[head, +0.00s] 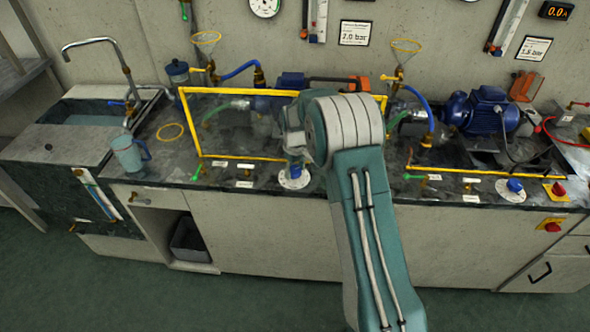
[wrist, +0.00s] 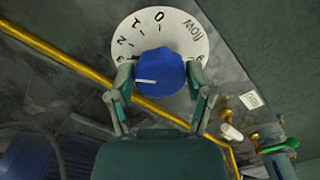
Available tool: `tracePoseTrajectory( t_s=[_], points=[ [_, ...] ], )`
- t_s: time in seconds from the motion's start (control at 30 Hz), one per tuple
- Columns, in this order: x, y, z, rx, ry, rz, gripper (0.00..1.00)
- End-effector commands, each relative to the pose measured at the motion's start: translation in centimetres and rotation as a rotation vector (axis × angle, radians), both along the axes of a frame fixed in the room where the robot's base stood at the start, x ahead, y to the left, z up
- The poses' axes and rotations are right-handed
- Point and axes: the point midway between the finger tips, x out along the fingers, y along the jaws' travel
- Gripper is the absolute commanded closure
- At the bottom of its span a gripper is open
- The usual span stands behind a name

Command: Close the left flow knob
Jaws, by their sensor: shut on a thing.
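The left flow knob (wrist: 160,72) is blue and sits on a round white dial plate (wrist: 178,33) marked with numbers and the word FLOW. The white line on the knob points to the left in the wrist view, past the 2 and well away from the 0 at the top. My gripper (wrist: 159,76) is shut on the knob, with one finger on each side. In the head view my gripper (head: 293,157) comes down over the left dial plate (head: 294,181), and part of the knob (head: 295,171) is hidden by it.
A yellow frame (head: 190,125) stands around the left pump line, close to my arm. A second blue knob (head: 515,185) on a white dial is at the right. A jug (head: 128,155) stands left. Small valves and labels line the counter's front edge.

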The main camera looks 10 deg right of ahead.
Motion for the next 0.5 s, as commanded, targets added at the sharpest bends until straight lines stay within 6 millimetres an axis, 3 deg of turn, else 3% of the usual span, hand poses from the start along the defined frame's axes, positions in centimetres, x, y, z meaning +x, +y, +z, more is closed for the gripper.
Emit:
tracePoseTrajectory(
  t_s=[0.5],
  points=[
    [-0.13, 0.27, -0.23, 0.0, 0.002, -0.49, 0.82]
  ],
)
